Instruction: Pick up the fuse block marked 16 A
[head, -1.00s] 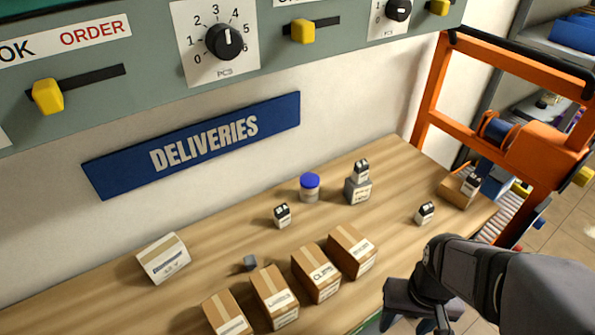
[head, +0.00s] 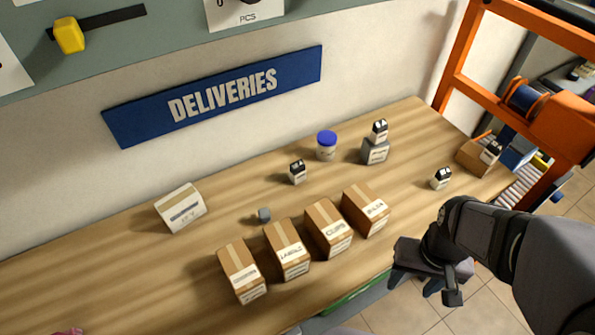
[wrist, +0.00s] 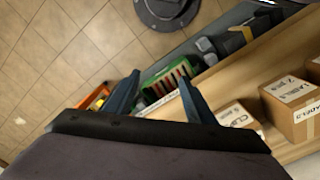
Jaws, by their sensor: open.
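Several small black-and-white blocks that look like fuse blocks stand on the bench in the head view. One (head: 297,172) is near the middle, and one (head: 379,130) sits on top of a grey box (head: 375,152). Another (head: 442,178) stands alone at the right, and one (head: 491,152) is at an open cardboard box (head: 472,158) near the bench's right end. Their markings are too small to read, so I cannot tell which is 16 A. My gripper (head: 428,284) is open and empty in front of the bench edge. Its two fingers (wrist: 160,97) show apart in the wrist view.
Several labelled cartons (head: 329,228) stand in a row near the front edge. A blue-lidded jar (head: 326,146), a small grey cube (head: 263,215) and a white-faced box (head: 180,208) stand behind. An orange frame (head: 470,65) rises at the right. Bare wood (head: 410,205) lies right of the cartons.

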